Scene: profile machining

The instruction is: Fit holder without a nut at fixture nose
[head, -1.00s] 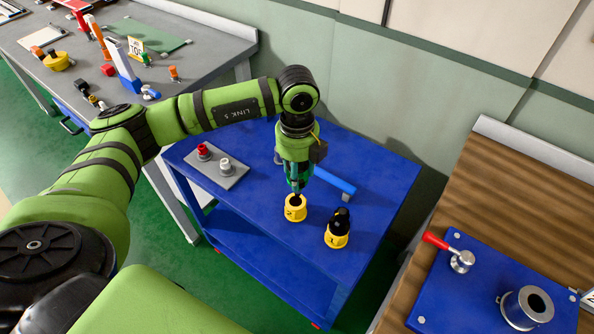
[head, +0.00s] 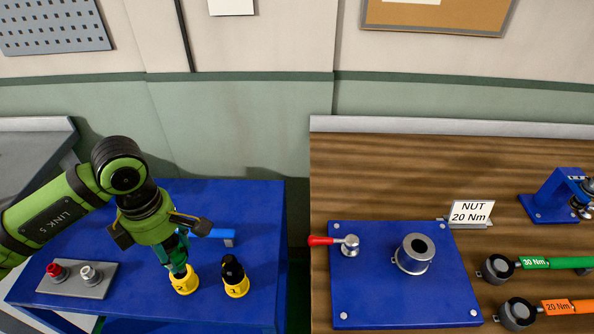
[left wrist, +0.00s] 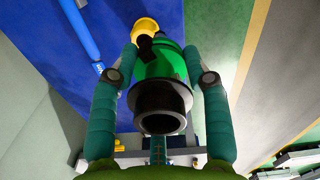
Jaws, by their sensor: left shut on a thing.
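My left gripper (head: 178,268) points down at the yellow cup marked 2 (head: 185,285) on the blue cart. In the left wrist view its two teal fingers (left wrist: 163,95) are shut on a green and black holder (left wrist: 160,68), with a black hollow end toward the camera. The yellow cup (left wrist: 145,27) shows just beyond the holder; I cannot tell whether the holder's tip still sits in it. A black holder (head: 232,268) stands upright in the yellow cup marked 1 (head: 237,289). The metal fixture nose (head: 414,253) stands on a blue plate (head: 385,302). My right gripper is out of view.
A red-handled lever (head: 347,243) is at the plate's back left. A "NUT 20 Nm" sign (head: 471,213) stands behind it, and green (head: 548,263) and orange (head: 560,307) wrenches lie at right. A grey tray (head: 75,283) holds red and white parts. A blue bar (head: 215,234) lies behind the cups.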

